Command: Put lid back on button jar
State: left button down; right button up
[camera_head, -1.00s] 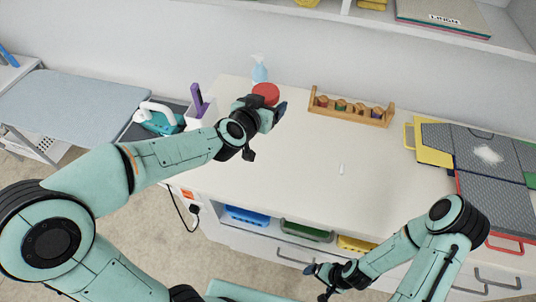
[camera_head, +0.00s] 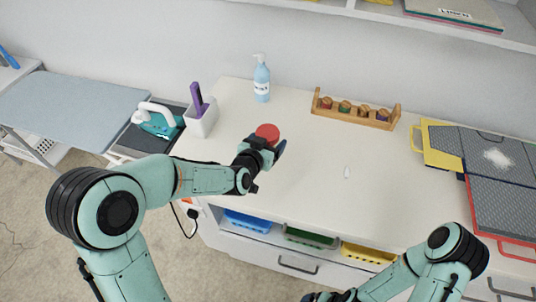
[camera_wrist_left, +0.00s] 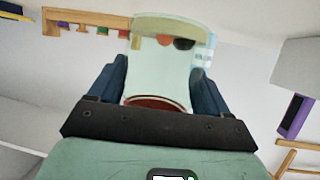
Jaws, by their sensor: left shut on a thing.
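A clear jar (camera_wrist_left: 165,75) with a few coloured buttons shows between the fingers of my left gripper (camera_wrist_left: 160,85) in the left wrist view, which looks upside down. My left gripper is shut on the jar. A red lid (camera_head: 267,132) shows at the jar's top in the head view, just behind my left gripper (camera_head: 268,148); its red rim (camera_wrist_left: 157,102) also shows in the wrist view. I cannot tell whether the lid is seated or whether the jar is clear of the worktop. My right gripper (camera_head: 318,297) is partly cut off at the bottom edge; its fingers cannot be made out.
A blue pump bottle (camera_head: 261,80), a white holder (camera_head: 201,120) with a purple item and a wooden spool rack (camera_head: 352,112) stand on the worktop (camera_head: 310,200). Grey mats (camera_head: 498,195) lie at right. The centre is mostly free.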

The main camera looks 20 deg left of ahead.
pick_arm(q)
jog(key=shift+w+f, duration=0.15)
jog(key=shift+f, duration=0.1)
jog(key=shift+r, duration=0.15)
jog(key=shift+s, duration=0.2)
jog(key=shift+f, duration=2.2)
jog(key=shift+b, duration=0.3)
jog(key=shift+f, duration=0.2)
grip_release()
